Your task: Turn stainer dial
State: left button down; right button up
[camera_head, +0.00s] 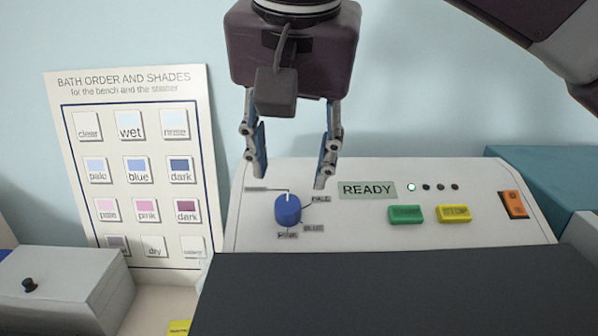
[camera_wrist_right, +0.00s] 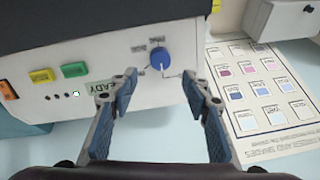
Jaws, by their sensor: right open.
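The stainer (camera_head: 350,225) is a white machine with a sloped panel and a dark top in front. Its blue dial (camera_head: 288,209) sits at the panel's left, with a white pointer mark toward the top and small labels around it. The dial also shows in the right wrist view (camera_wrist_right: 161,60), beyond the fingertips. My right gripper (camera_head: 293,182) is open and empty, above and behind the dial, with its fingers pointing down. It also shows in the right wrist view (camera_wrist_right: 163,85), apart from the dial. My left gripper is not in view.
A READY display (camera_head: 367,189), a green button (camera_head: 406,214), a yellow button (camera_head: 454,213) and an orange switch (camera_head: 514,204) are on the panel. A shade chart (camera_head: 133,84) leans on the wall. A grey box (camera_head: 70,275) stands at left.

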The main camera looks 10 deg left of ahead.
aim_at(288, 204)
jog(key=f, duration=0.1)
jog(key=f+p, duration=0.1)
jog(key=f, duration=0.2)
jog(key=shift+w+a+f, duration=0.2)
jog(key=shift+a, duration=0.05)
jog(key=shift+w+a+f+p, duration=0.1)
jog(key=shift+w+f+p, duration=0.35)
jog(key=shift+w+f, duration=0.4)
jog(key=shift+s+f, duration=0.1)
jog(key=shift+f, duration=0.2)
jog(key=shift+s, duration=0.1)
jog(key=c, duration=1.2)
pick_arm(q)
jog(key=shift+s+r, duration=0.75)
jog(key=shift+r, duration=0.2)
pick_arm(e)
jog(key=shift+o, duration=0.2)
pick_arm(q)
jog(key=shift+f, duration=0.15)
